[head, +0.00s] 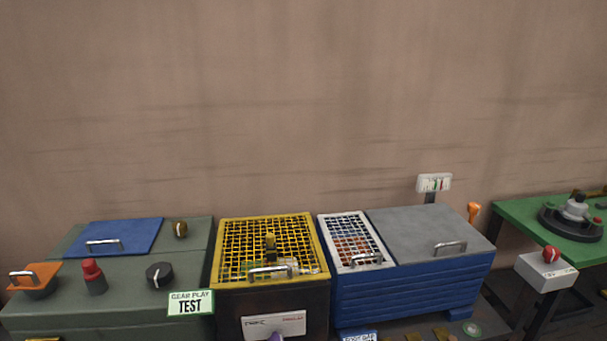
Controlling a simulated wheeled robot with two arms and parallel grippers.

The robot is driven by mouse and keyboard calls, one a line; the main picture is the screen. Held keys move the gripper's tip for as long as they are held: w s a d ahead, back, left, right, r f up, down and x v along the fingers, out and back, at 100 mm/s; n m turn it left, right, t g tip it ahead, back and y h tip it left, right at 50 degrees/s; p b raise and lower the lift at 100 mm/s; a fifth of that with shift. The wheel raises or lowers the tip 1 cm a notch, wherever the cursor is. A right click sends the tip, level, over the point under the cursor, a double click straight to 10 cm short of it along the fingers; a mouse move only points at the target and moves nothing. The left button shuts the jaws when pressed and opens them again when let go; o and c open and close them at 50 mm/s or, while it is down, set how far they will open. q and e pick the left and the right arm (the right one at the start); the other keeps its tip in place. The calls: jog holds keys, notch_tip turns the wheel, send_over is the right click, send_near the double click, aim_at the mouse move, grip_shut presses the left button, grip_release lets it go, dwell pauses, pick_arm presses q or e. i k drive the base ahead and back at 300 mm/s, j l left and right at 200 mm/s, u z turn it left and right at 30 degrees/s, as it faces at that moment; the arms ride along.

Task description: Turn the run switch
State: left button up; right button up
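No switch carries a readable "run" label. A round black knob with a light pointer mark (159,274) sits on the grey-green bench top at the left, behind the "GEAR PLAY TEST" sign (191,302). A red knob (551,254) sits on a white box (545,272) at the far right. A red-capped post (94,276) stands left of the black knob. I cannot tell which of these is the run switch. Neither of my grippers is in view.
A blue lid (116,237) and an orange handled piece (36,277) are on the left bench. A yellow mesh cover (238,237) and a blue bin (413,297) with a grey lid (420,232) stand in the middle. A green table (540,222) is at the right.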

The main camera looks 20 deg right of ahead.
aim_at(551, 253)
jog(key=z, duration=2.2)
